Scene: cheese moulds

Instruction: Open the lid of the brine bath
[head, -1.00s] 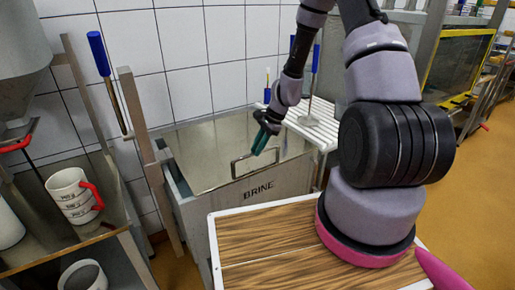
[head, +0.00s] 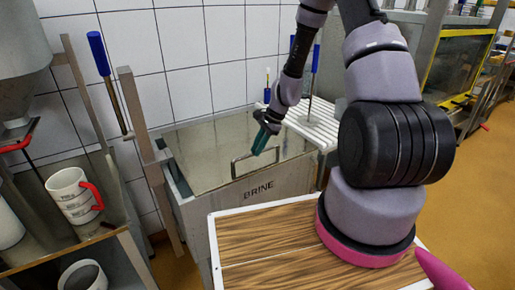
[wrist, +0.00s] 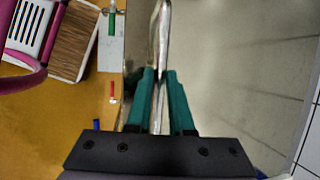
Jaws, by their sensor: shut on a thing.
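The brine bath (head: 262,198) is a grey metal tank marked BRINE, standing against the tiled wall. Its flat metal lid (head: 205,160) lies over the top, with a bar handle (head: 240,172) near the front edge. In the wrist view the handle (wrist: 162,35) runs up between the green fingers, and the lid (wrist: 220,70) fills the right side. My gripper (head: 259,148) is shut on the handle near its right end; it also shows in the wrist view (wrist: 160,75). The lid looks closed.
A wood-topped surface with a white edge (head: 212,240) lies in front of the bath, under my arm. A shelf at left holds a white jug with a red handle (head: 72,198). A slatted white rack (head: 318,122) stands right of the bath. Blue-handled tools (head: 98,55) lean nearby.

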